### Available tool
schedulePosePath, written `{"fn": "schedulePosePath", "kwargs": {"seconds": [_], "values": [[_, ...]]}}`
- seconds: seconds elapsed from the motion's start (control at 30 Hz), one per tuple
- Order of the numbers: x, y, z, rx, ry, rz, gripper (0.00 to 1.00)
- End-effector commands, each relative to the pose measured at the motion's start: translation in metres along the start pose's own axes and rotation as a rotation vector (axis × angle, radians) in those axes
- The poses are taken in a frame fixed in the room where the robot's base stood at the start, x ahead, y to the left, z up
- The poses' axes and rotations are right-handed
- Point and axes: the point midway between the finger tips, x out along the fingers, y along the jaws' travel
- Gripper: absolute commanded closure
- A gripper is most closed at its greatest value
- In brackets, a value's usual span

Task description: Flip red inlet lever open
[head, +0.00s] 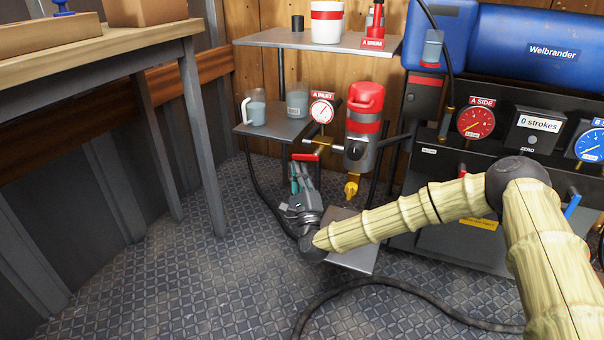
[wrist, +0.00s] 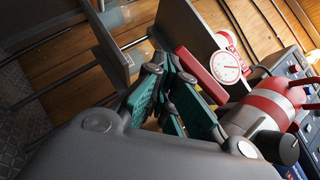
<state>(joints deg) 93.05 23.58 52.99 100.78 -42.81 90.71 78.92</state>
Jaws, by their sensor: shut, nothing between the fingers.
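The red inlet lever (head: 306,157) is a short red bar lying roughly level in the head view, below the A INLET gauge (head: 322,111) and brass valve fitting (head: 322,144). In the wrist view the red lever (wrist: 201,74) runs diagonally just beyond my fingertips. My gripper (head: 299,167), with teal finger pads, points up at the lever from just below it. In the wrist view my gripper (wrist: 168,67) is shut and empty, its tips beside the lever's near end. I cannot tell whether they touch it.
A red and grey canister (head: 364,128) stands right of the lever. A small shelf (head: 275,131) with two cups is to the left. A grey plate (head: 352,260) lies below my gripper. A black hose (head: 400,284) crosses the floor. The floor at left is clear.

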Motion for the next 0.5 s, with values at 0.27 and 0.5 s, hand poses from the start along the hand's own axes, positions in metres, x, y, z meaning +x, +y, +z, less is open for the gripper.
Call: {"fn": "schedulePosePath", "kwargs": {"seconds": [0.27,0.5], "values": [[0.0052,-0.0009,0.0045,-0.001,-0.001,0.000,1.00],[0.0057,-0.0007,0.0053,-0.001,-0.001,0.000,1.00]]}}
